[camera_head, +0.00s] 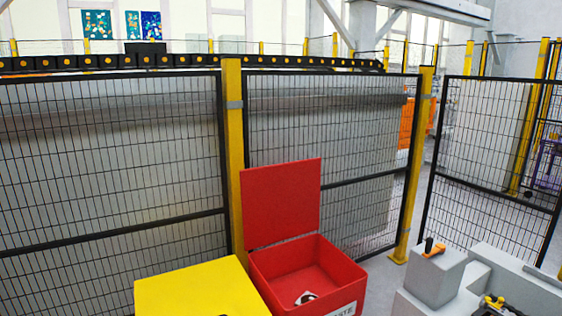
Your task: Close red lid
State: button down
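A red box (353,279) stands in the lower middle of the head view, in front of the fence. Its red lid (281,203) is open and stands nearly upright at the back of the box. A small white and dark item (306,299) lies inside the box. The front wall bears a white label, cut off by the picture's lower edge. I cannot make out my gripper in this view.
A yellow box (200,289) with a closed top stands just left of the red box. A black mesh fence (110,160) with yellow posts (233,150) runs behind both. A grey machine block (480,285) with an orange handle (434,248) is at lower right.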

aim_at(280, 202)
jog(key=u, duration=0.05)
jog(key=i, duration=0.9)
jog(key=u, duration=0.3)
